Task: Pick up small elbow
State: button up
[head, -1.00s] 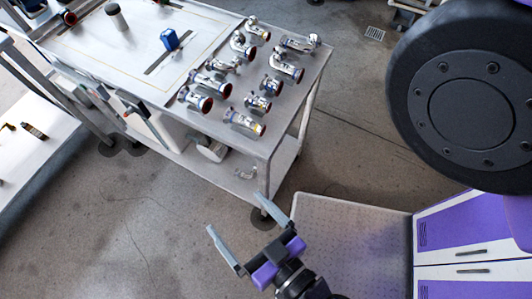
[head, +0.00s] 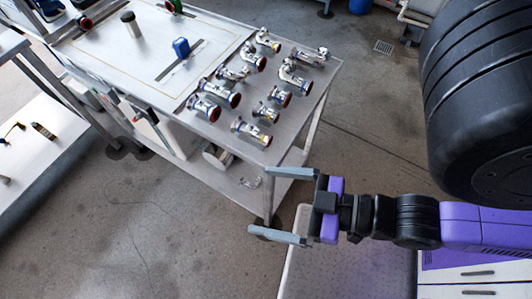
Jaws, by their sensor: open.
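Several shiny metal pipe fittings with red or blue ends stand and lie on the right end of the grey cart top (head: 318,78). Some look bent like elbows, such as one elbow-shaped fitting (head: 294,79) near the right edge and another (head: 267,42) at the back. I cannot tell which is the small elbow. A small metallic piece (head: 250,182) lies on the cart's lower shelf; its shape is unclear. My gripper (head: 264,202) is open and empty, in front of the cart's near right corner, with its fingers pointing left and apart from the fittings.
A cart leg (head: 268,200) appears beside my fingers. Another table (head: 40,165) is at the left.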

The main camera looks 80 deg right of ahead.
aim_at(268, 43)
jog(key=z, duration=1.35)
jog(key=i+l, duration=0.15)
jog(key=l, duration=0.5)
jog(key=i+l+u, duration=0.15)
jog(key=l, duration=1.15)
jog(key=i+l+u, duration=0.1)
jog(key=l, duration=0.55)
jog(key=i+l+u, duration=0.1)
jog(key=i+l, duration=0.1)
jog(key=l, duration=0.1)
